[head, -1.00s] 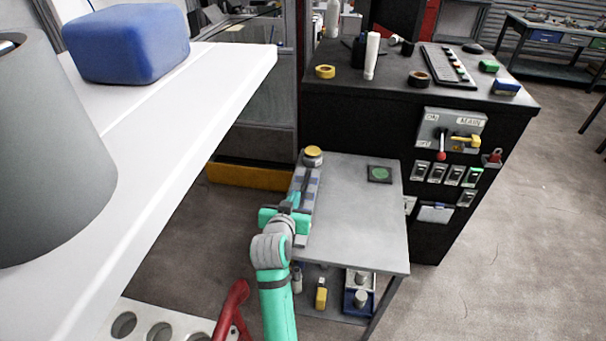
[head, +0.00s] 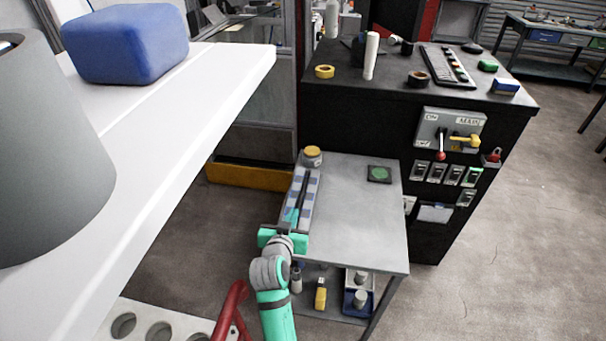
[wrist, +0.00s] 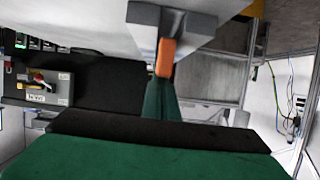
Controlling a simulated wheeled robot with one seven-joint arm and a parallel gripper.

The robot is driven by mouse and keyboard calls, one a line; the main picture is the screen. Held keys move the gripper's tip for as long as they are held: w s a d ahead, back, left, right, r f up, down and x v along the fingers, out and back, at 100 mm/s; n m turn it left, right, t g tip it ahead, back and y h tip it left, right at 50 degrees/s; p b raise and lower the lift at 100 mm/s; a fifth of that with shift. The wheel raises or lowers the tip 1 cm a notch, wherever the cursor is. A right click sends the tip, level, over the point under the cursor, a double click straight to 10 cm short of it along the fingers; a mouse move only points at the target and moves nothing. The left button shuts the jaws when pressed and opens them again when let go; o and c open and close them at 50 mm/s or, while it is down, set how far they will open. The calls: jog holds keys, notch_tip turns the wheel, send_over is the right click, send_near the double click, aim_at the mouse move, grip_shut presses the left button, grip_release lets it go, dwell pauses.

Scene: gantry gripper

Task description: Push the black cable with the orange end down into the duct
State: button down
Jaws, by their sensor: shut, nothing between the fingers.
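The duct (head: 311,196) is a grey, blue-banded channel along the left edge of the small grey table. The black cable (head: 305,188) runs lengthwise along its middle. In the wrist view the duct's grey end (wrist: 192,24) is at the top, with the cable's orange end (wrist: 165,58) showing at its slot. How deep the cable sits cannot be told. My teal gripper (head: 292,216) is over the near part of the duct and hides the cable there. Its fingers (wrist: 161,88) are shut and empty, just below the orange end in the wrist picture.
A green-marked dark pad (head: 379,174) lies at the table's far right; the tabletop between is clear. A black cabinet (head: 350,125) with switches stands behind. A white shelf (head: 150,130) spans the left.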

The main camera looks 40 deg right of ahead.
jog(key=shift+s+a+f, duration=0.15)
jog(key=shift+a+f, duration=0.1)
jog(key=shift+f, duration=0.5)
jog(key=shift+a+r, duration=0.15)
jog(key=shift+r, duration=0.2)
jog(key=shift+s+a+r, duration=0.4)
jog(key=shift+s+r, duration=0.1)
jog(key=shift+r, duration=0.15)
jog(key=v, duration=0.7)
